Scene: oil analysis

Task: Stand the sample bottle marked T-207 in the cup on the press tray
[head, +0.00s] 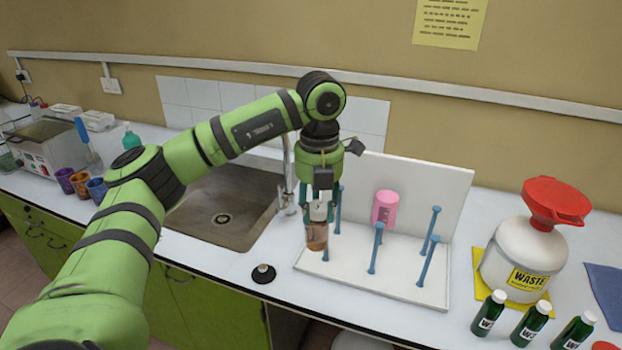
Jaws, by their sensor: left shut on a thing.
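My left gripper (321,198) points down over the left end of the white peg rack and is shut on a small bottle (317,236). The bottle is upright, with brownish-amber contents and a pale upper part; its marking is too small to read. I cannot tell whether its base touches the rack. A pink cup (385,208) hangs on a peg of the rack to the right of the gripper. Purple, orange and blue cups, including the orange cup (80,182), stand at the far left. I cannot make out a press tray. My right gripper is not in view.
The white rack (415,293) has several blue pegs and a back panel. A sink (222,217) lies left of it, with a black knob (263,273) in front. A waste jug (520,252) with a red funnel and several green bottles (531,325) stand right.

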